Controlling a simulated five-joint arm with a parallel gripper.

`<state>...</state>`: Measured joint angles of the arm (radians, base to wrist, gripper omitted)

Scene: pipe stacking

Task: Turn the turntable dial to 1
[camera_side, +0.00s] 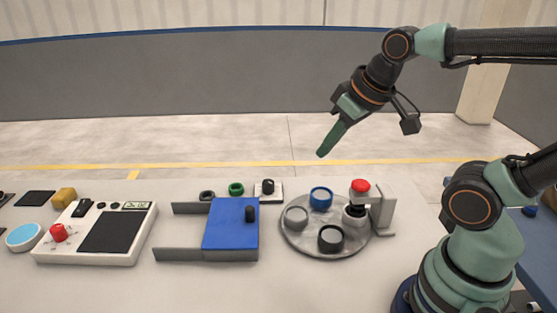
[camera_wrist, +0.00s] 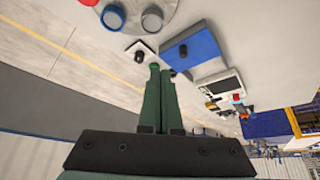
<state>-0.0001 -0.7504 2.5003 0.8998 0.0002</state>
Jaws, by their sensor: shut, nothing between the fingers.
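The round grey turntable (camera_side: 312,248) stands on the table near my base. It bears a blue ring (camera_side: 321,198), a grey one and a black one, with a white one under a red-topped press (camera_side: 361,186). A black knob (camera_side: 268,186) on a small white plate, which looks like the dial, sits behind and left of the turntable. It also shows in the wrist view as a black knob (camera_wrist: 140,56); its setting is too small to read. My gripper (camera_side: 320,155) is shut and empty, high above the table; its green fingers (camera_wrist: 157,72) are together.
The table front is clear.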

